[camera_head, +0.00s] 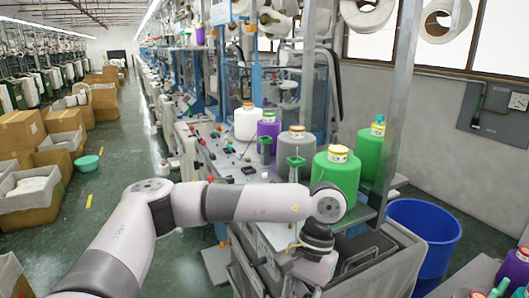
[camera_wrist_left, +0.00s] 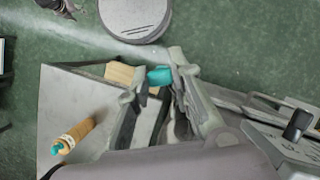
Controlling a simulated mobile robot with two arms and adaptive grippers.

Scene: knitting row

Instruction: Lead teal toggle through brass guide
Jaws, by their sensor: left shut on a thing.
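A small teal piece (camera_wrist_left: 159,76), which looks like the toggle, sits between the fingertips of my left gripper (camera_wrist_left: 155,86) in the left wrist view. The gripper is shut on it. In the head view my left arm reaches across to the front right of the machine table, and its wrist hides the fingers and the toggle. I cannot make out the brass guide in either view. My right gripper is in neither view.
Green (camera_head: 335,172), grey (camera_head: 296,146) and purple (camera_head: 268,127) yarn cones stand on the table beyond my arm. A blue bin (camera_head: 424,232) stands at the right.

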